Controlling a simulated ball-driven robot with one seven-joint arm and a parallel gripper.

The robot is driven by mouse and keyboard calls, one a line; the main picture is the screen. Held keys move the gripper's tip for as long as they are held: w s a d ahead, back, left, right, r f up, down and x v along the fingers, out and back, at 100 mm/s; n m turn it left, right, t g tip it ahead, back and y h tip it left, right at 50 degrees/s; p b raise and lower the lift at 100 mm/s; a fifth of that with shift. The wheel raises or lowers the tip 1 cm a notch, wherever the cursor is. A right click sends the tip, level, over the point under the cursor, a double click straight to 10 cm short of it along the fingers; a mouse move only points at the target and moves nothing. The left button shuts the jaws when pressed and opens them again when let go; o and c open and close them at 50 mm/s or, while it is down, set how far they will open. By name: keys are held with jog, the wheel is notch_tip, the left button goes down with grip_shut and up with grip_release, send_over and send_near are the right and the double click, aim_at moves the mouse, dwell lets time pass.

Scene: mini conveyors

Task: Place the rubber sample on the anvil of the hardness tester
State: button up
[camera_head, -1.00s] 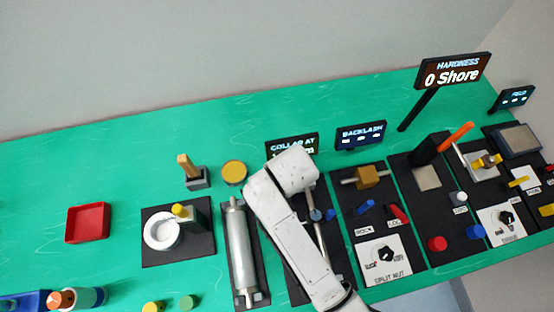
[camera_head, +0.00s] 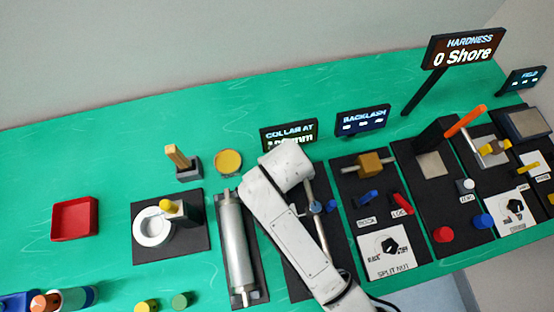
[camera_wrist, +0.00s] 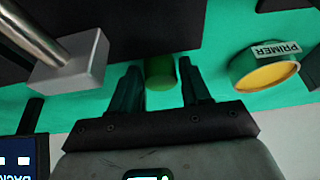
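A short green cylinder (camera_wrist: 160,72), which looks like the rubber sample, stands between and just beyond my fingertips in the wrist view. My gripper (camera_wrist: 160,82) is open, with a dark finger on either side of the cylinder and visible gaps. In the head view my white arm hides the gripper and this cylinder. The hardness tester stands to the right in the head view. It has a black column (camera_head: 434,137), an orange lever (camera_head: 466,120) and a square metal anvil plate (camera_head: 432,165), which is bare. Its display (camera_head: 463,52) reads 0 Shore.
A primer tin (camera_wrist: 266,76) stands right of my gripper in the wrist view. A metal block with a rod (camera_wrist: 72,66) is at left, near my finger. The backlash station (camera_head: 370,165) lies between my arm and the tester. A red tray (camera_head: 75,236) sits far left.

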jog(key=shift+o, duration=1.1)
